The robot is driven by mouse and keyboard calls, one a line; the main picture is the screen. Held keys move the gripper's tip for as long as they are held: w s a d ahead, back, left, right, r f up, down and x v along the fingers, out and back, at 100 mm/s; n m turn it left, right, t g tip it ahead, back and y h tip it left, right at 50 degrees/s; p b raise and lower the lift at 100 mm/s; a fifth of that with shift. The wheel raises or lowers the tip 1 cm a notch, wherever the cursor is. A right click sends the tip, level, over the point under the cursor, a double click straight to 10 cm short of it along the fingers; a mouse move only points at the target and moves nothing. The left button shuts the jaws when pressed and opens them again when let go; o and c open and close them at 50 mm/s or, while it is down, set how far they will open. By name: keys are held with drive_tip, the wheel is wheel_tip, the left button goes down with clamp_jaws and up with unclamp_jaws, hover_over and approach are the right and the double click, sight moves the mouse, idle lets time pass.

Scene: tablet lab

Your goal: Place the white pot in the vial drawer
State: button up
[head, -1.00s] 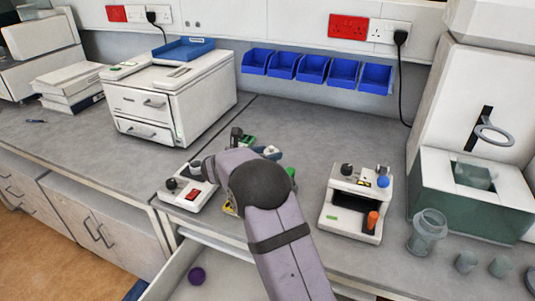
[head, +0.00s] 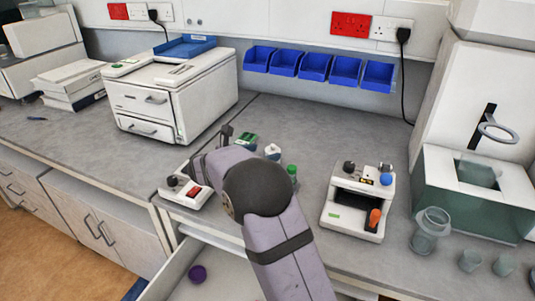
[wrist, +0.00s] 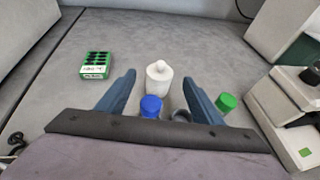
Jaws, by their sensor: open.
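The white pot (head: 273,152) stands upright on the grey bench, right of a green box, and also shows in the wrist view (wrist: 159,82). My gripper (wrist: 159,77) is open and empty, its blue fingers pointing toward the pot. In the picture the pot lies between the fingertips; I cannot tell if they reach around it. In the head view my arm hides the fingers.
A blue-capped vial (wrist: 151,105) and a grey ring-shaped item (wrist: 181,115) sit near the fingers. A green-capped vial (wrist: 226,102) is to the right. The green box (wrist: 95,66) is left. White devices (head: 358,200) (head: 187,192) stand either side.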

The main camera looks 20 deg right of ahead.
drive_tip(key=b+v, duration=0.1)
drive_tip(key=v, duration=0.6)
drive_tip(key=shift+a, duration=0.15)
drive_tip(key=shift+s, duration=0.15)
drive_tip(key=shift+c, duration=0.9)
drive_tip(key=shift+r, duration=0.1)
